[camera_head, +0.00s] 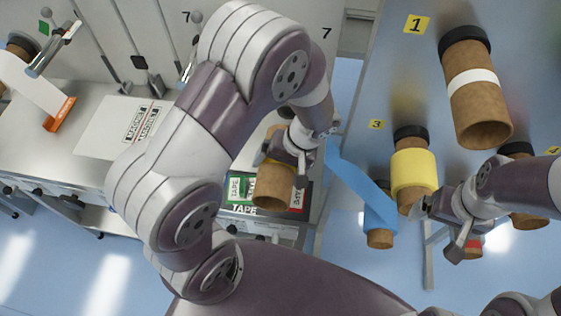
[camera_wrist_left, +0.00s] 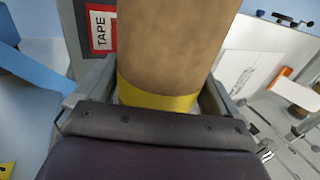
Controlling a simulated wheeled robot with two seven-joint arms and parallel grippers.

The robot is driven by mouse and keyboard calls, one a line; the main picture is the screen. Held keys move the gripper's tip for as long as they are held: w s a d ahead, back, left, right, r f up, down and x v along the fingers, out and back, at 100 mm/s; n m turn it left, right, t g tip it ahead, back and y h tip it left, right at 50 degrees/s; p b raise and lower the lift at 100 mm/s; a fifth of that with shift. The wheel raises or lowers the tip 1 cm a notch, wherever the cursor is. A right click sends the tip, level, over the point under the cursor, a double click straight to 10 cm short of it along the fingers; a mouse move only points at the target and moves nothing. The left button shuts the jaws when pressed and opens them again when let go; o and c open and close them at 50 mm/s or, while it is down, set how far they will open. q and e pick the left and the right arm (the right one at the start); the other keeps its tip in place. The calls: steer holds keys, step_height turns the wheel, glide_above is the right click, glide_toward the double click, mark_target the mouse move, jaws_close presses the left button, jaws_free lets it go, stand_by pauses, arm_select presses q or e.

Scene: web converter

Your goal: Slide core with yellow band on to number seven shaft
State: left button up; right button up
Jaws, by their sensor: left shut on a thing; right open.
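My left gripper (camera_head: 290,158) is shut on a brown cardboard core (camera_head: 272,190) and holds it above the tape board at the machine's edge. In the left wrist view the core (camera_wrist_left: 175,45) sits between the two fingers, with its yellow band (camera_wrist_left: 157,95) close to the palm. I cannot make out the number seven shaft; my left arm covers much of that area. My right gripper (camera_head: 440,212) is open and empty, beside the wide yellow roll (camera_head: 413,172).
The right panel carries a core with a white band (camera_head: 472,85) under label 1 (camera_head: 416,24), the yellow roll by label 3, and a blue web roll (camera_head: 379,220). A green and red tape board (camera_head: 240,190) lies below the held core. Upright rods stand at the back left.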

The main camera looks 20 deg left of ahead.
arm_select(q)
steer(key=shift+w+a, duration=0.1)
steer(key=shift+w, duration=0.15)
steer(key=w, duration=0.2)
steer(key=w+a, duration=0.1)
steer(key=w, duration=0.1)
steer(key=shift+w, duration=0.25)
steer(key=shift+w+a, duration=0.1)
steer(key=shift+w, duration=0.1)
stand_by(1.0)
steer(key=shift+w+a, duration=0.25)
steer(key=shift+w, duration=1.05)
stand_by(0.3)
steer(key=shift+w+a, duration=0.2)
steer(key=shift+w, duration=0.6)
steer(key=shift+w+a, duration=0.2)
steer(key=shift+w, duration=0.55)
steer(key=shift+w+a, duration=0.2)
steer(key=shift+w, duration=0.6)
